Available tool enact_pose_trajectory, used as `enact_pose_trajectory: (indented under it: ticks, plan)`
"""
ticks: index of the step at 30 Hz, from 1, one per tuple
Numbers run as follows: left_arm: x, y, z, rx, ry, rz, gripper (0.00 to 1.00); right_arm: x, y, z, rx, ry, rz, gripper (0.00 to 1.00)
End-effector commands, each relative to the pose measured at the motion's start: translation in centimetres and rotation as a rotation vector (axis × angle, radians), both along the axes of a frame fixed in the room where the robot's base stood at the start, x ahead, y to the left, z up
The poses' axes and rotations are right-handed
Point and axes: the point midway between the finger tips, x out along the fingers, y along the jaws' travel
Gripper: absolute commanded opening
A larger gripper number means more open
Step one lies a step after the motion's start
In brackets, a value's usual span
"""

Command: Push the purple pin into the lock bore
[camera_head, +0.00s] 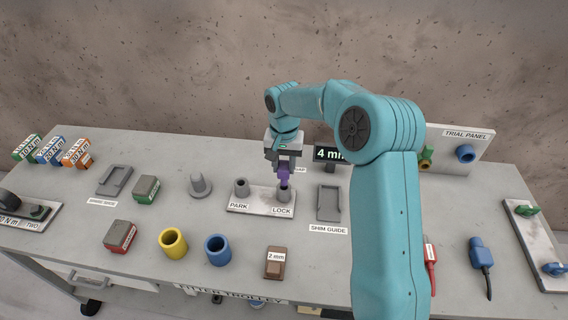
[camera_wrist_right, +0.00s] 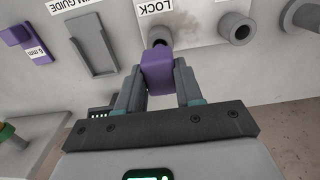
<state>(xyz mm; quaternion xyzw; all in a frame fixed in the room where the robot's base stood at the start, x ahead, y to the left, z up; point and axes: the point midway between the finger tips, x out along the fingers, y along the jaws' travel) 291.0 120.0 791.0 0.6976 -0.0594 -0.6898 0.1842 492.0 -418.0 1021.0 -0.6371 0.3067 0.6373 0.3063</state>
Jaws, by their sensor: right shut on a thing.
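The purple pin (camera_head: 284,174) is held upright in my right gripper (camera_head: 284,166), which is shut on it. It also shows between the fingers (camera_wrist_right: 158,98) in the wrist view, as a purple block (camera_wrist_right: 158,72). The lock bore (camera_head: 284,194) is a grey round socket at the LOCK label, on the right of a pale plate (camera_head: 250,207). The pin is right over the bore and its lower end meets the rim in the picture. I cannot tell whether its tip is inside. In the wrist view the pin partly hides the bore (camera_wrist_right: 159,36). My left gripper is not in view.
The PARK socket (camera_head: 241,187) stands left of the lock. A grey shim guide tray (camera_head: 329,203) lies to the right, below a 4 mm display (camera_head: 329,156). Yellow (camera_head: 173,242) and blue (camera_head: 217,250) rings stand in front. My right arm hides part of the bench.

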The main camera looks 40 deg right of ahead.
Motion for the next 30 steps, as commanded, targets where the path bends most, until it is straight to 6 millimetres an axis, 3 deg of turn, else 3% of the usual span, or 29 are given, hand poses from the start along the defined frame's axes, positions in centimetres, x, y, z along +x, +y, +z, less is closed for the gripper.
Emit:
enact_pose_trajectory:
  ticks: [30]
  plan:
    - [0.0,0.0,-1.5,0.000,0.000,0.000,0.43,0.0,0.0,-1.8,-0.001,-0.001,0.000,0.00]
